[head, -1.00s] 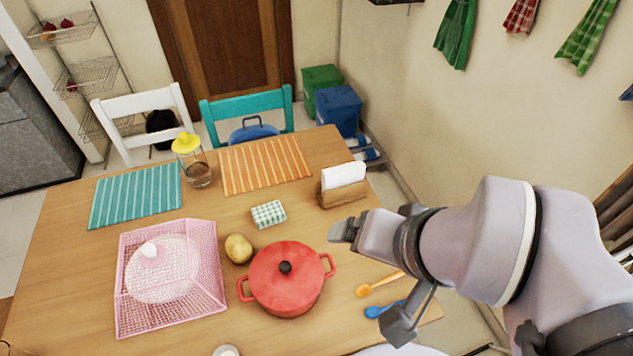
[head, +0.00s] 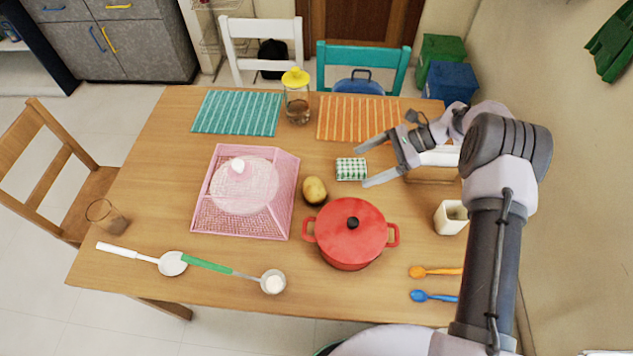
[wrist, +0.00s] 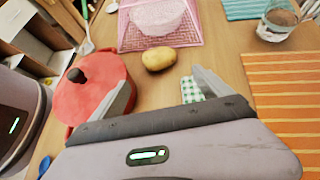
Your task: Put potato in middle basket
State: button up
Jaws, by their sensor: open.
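The potato (head: 314,190) lies on the wooden table between the pink mesh cover and the red pot. In the wrist view the potato (wrist: 158,59) is ahead of my gripper, between the lines of its two fingers and apart from them. My gripper (head: 364,166) is open and empty, its fingers pointing left over the table near the green-checked block (head: 351,169). A three-tier wire basket rack shows only in part at the top of the head view, so its middle basket (head: 208,33) is hard to make out.
The red lidded pot (head: 350,245) stands just right of the potato. The pink mesh cover (head: 283,195) is to its left. A glass jar with a yellow lid (head: 297,100), two placemats, ladles and spoons are also on the table. Chairs (head: 260,45) stand behind it.

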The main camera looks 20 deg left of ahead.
aim_at(323, 186)
jog(key=b+x, duration=0.3)
jog(key=x, duration=0.8)
jog(key=shift+a+f, duration=0.15)
jog(key=shift+f, duration=0.15)
jog(key=b+x, duration=0.1)
jog(key=x, duration=0.1)
jog(key=b+x, duration=0.1)
jog(key=x, duration=0.1)
jog(key=shift+f, duration=0.45)
jog(key=shift+s+a+f+b, duration=0.15)
jog(key=shift+a+b, duration=0.1)
jog(key=shift+b, duration=0.05)
jog(key=shift+c, duration=0.2)
